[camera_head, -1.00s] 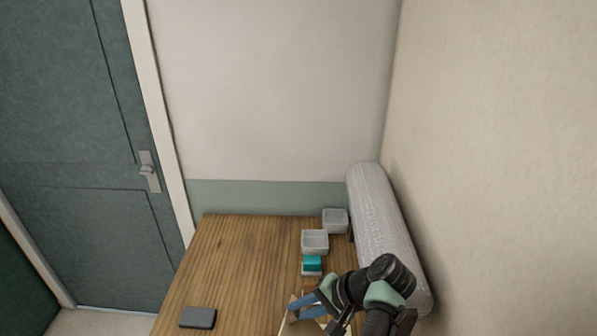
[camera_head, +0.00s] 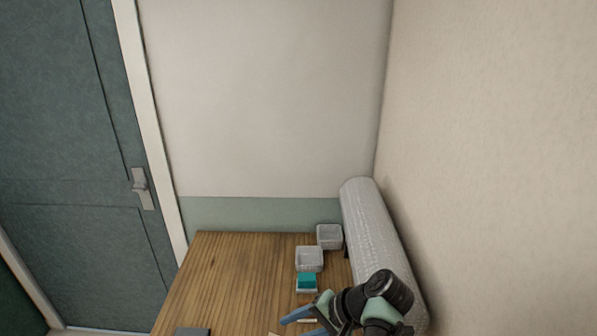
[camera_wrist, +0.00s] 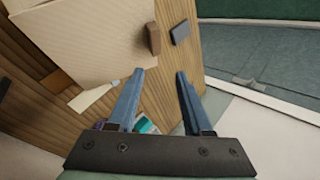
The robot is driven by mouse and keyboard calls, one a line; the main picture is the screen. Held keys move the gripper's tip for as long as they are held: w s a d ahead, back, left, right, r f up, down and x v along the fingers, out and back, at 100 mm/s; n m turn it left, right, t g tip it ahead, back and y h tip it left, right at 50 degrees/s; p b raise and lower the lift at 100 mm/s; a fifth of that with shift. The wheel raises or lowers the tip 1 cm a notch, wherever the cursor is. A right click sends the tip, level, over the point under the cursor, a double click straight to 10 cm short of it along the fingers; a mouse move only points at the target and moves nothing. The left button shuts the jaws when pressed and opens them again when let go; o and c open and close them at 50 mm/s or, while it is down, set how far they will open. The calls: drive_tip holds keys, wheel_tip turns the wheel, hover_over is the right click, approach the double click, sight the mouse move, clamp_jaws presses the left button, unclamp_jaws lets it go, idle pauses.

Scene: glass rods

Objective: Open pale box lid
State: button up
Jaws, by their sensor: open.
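A pale tan box (camera_wrist: 90,40) with a broad flat top fills the upper left of the wrist view. Its top looks like the lid, and a pale flap or strip (camera_wrist: 90,97) sticks out at its lower edge. A small brown block (camera_wrist: 154,39) sits at its right edge. My gripper (camera_wrist: 159,74) is open and empty, its two blue fingers apart just below the box's right edge in the picture. In the head view my gripper (camera_head: 312,315) is at the bottom edge, and the box is almost wholly out of frame there.
Two pale open trays (camera_head: 309,259) (camera_head: 329,236) and a teal block (camera_head: 306,280) stand on the wooden table (camera_head: 225,270). A roll of bubble wrap (camera_head: 378,230) lies along the right wall. A dark grey flat object (camera_wrist: 180,32) lies near the table edge.

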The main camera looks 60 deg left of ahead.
drive_tip(key=b+v, duration=0.2)
drive_tip(key=v, duration=1.1)
drive_tip(key=shift+s+f, duration=0.1)
